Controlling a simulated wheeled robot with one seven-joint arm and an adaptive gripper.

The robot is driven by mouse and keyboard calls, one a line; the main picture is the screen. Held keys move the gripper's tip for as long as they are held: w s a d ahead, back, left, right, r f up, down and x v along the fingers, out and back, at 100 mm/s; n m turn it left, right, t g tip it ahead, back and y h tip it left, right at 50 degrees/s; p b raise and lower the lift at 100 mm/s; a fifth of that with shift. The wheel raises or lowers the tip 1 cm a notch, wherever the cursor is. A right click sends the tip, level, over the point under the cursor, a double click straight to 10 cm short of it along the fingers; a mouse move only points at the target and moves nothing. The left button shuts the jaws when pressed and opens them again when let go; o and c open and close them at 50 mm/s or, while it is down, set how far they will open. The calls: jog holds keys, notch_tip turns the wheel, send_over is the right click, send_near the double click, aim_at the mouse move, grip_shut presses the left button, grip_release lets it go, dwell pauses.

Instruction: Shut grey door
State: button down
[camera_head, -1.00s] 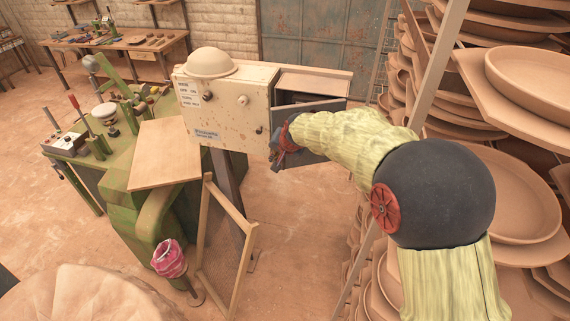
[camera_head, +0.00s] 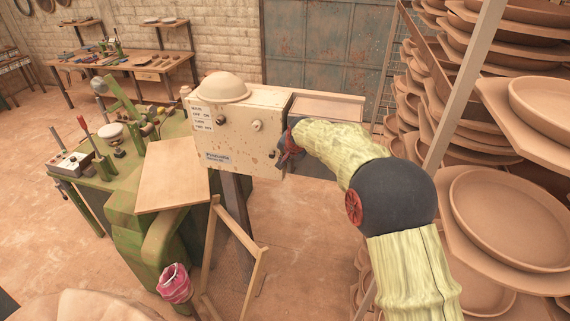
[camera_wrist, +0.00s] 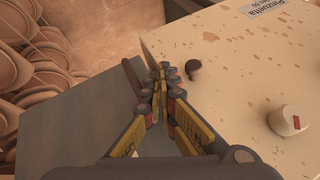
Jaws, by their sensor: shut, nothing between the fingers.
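The cream cabinet (camera_head: 235,140) with knobs and labels stands on a post in the head view. Its speckled face also fills the right of the wrist view (camera_wrist: 225,75). The grey door (camera_wrist: 65,115) shows as a flat grey panel at the left of the wrist view. In the head view only a bit of the door (camera_head: 322,169) shows beneath my arm, so I cannot tell how far open it stands. My gripper (camera_wrist: 163,70) is shut and empty, between the door panel and the cabinet face. In the head view it is mostly hidden beside the cabinet's right edge.
Racks of clay dishes (camera_head: 510,215) stand close on the right, beside my arm. A green machine (camera_head: 125,185) with a wooden board (camera_head: 172,175) is left of the cabinet. A wooden frame (camera_head: 232,255) leans below it. Open floor lies between frame and racks.

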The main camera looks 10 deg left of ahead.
jog(key=shift+w+a+r, duration=0.1)
jog(key=shift+w+r, duration=0.05)
jog(key=shift+w, duration=0.7)
jog(key=shift+r, duration=0.1)
